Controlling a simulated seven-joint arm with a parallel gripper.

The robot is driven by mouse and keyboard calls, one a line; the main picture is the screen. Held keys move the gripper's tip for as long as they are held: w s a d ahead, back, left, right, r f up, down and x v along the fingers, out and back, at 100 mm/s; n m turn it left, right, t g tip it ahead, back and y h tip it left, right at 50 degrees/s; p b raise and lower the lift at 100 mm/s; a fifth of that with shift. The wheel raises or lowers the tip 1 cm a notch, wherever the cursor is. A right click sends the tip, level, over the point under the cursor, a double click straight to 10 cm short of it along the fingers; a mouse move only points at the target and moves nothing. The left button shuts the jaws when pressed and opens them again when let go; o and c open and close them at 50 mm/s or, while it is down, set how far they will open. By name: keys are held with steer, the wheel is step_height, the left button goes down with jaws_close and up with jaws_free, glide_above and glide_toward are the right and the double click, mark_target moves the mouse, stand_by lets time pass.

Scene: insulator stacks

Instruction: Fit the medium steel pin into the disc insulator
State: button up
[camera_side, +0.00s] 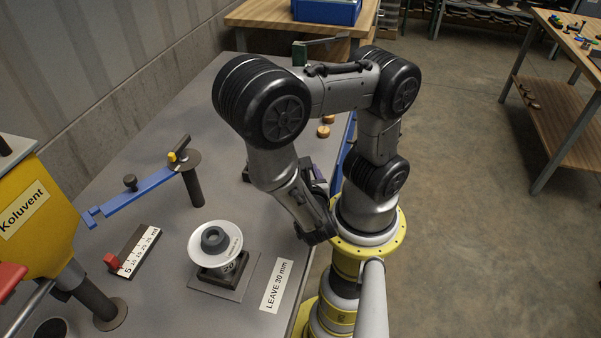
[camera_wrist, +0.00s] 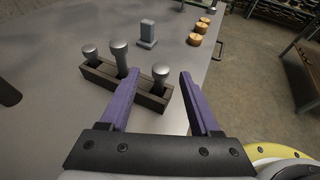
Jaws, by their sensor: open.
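The disc insulator (camera_side: 232,236), a white disc with a dark grey cap, sits on a dark block in the side view. In the wrist view, three steel pins with rounded heads stand in a dark rack (camera_wrist: 98,75): a left pin (camera_wrist: 89,50), a tall middle pin (camera_wrist: 120,57) and a right pin (camera_wrist: 161,75). I cannot tell for sure which is the medium one. My gripper (camera_wrist: 159,74) is open and empty, its purple fingers spread with the right pin showing between them. Whether the fingers are level with its head is unclear. In the side view my arm mostly hides the rack.
A grey block (camera_wrist: 148,36) and several round wooden pieces (camera_wrist: 195,39) lie beyond the rack near the table edge. A blue arm fixture (camera_side: 150,183), a scale block (camera_side: 137,252) and a yellow machine (camera_side: 35,215) stand left of the insulator.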

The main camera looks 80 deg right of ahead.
steer(key=shift+x, duration=3.35)
steer(key=shift+c, duration=0.2)
jaws_close()
